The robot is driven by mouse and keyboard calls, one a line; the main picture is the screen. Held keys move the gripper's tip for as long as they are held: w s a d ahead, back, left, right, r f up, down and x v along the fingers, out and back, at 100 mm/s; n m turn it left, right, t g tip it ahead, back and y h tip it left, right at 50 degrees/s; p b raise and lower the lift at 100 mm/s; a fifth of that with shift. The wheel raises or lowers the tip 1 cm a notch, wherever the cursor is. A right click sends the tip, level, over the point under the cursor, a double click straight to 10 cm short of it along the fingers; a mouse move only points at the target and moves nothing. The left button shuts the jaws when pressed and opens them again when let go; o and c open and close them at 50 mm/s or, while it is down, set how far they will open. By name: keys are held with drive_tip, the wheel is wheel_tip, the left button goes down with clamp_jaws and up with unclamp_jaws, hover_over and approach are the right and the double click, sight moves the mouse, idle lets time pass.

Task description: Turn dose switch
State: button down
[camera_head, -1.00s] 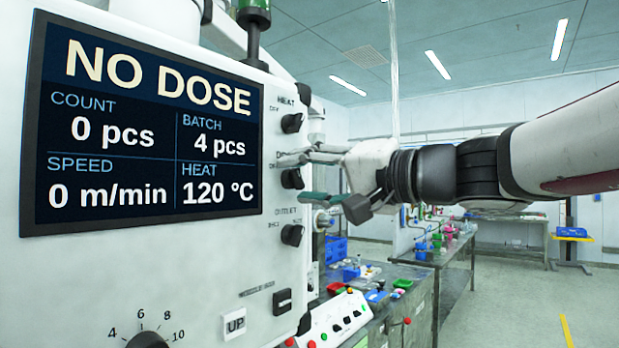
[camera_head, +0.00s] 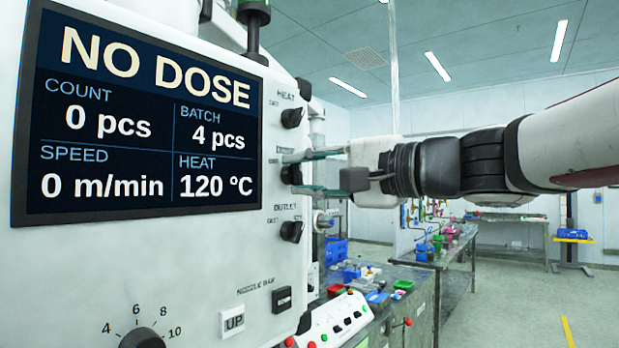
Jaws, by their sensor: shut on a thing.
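The dose switch (camera_head: 291,174) is the middle one of three black knobs on the right side of the white machine panel. My gripper (camera_head: 298,173) reaches in from the right with one finger above the knob and one below it. It is shut on this knob. The fingers partly cover the label, so the knob's setting cannot be read. The machine's screen (camera_head: 140,120) reads "NO DOSE", count 0 pcs and batch 4 pcs.
The heat knob (camera_head: 292,117) sits close above and the outlet knob (camera_head: 292,231) close below. An "UP" button (camera_head: 233,321) and a black button (camera_head: 282,299) are lower down. A bench (camera_head: 405,310) with small items stands below my arm.

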drive_tip(key=m, duration=0.4)
drive_tip(key=shift+m, duration=0.3)
drive_tip(key=shift+f+m+p, duration=0.15)
drive_tip(key=shift+m+p, duration=0.3)
drive_tip(key=shift+m, duration=1.05)
drive_tip(key=c, duration=1.2)
unclamp_jaws()
drive_tip(key=shift+c, duration=0.2)
drive_tip(key=v, duration=1.2)
